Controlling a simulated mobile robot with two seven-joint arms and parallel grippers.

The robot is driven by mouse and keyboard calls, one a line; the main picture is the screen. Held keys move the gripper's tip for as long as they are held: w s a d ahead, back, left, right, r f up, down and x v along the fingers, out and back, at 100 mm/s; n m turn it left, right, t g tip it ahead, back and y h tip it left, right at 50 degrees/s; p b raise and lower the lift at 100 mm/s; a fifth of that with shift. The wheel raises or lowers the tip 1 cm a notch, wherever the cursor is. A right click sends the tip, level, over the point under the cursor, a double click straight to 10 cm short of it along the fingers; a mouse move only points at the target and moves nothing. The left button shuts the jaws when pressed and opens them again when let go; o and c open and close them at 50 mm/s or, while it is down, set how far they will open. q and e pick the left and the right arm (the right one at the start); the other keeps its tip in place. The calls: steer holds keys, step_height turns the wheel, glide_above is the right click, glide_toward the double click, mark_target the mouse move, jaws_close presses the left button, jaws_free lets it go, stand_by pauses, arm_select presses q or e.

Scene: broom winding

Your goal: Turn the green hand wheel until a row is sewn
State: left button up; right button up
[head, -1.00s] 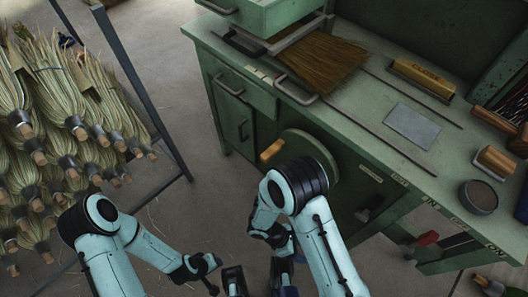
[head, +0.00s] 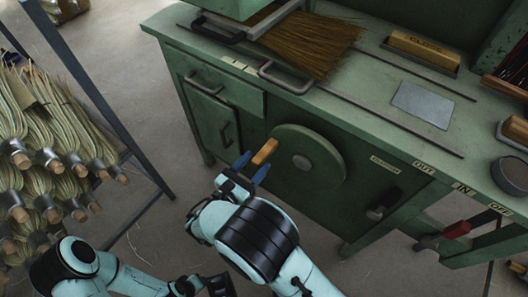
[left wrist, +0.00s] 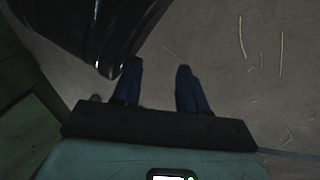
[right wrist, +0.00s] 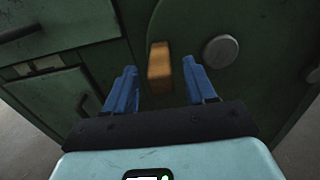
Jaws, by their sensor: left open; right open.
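The green hand wheel (head: 308,158) is a round disc on the front of the green bench. Its wooden handle (head: 265,151) sticks out at the wheel's left edge. My right gripper (head: 252,168) is open, with its blue fingers on either side of the handle's near end. In the right wrist view the handle (right wrist: 160,66) stands between and ahead of the two fingertips (right wrist: 160,72), with a gap on both sides. A brown bristle broom head (head: 309,45) lies flat under the machine at the bench's back left. My left gripper (left wrist: 160,80) is open and empty above the floor.
A rack of brooms (head: 60,150) stands on the left. The bench top bears a grey plate (head: 422,104), a wooden brush block (head: 424,50) and a round tin (head: 510,175). A red-handled lever (head: 452,231) is at lower right.

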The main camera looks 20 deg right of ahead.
mark_target(275, 140)
arm_select(q)
steer(key=shift+s+a+f+g+b, duration=0.2)
steer(key=shift+s+f+g+b, duration=0.3)
steer(key=shift+s+f, duration=0.6)
arm_select(e)
steer(key=shift+x, duration=2.65)
arm_select(q)
steer(key=shift+r, duration=0.1)
arm_select(e)
jaws_close()
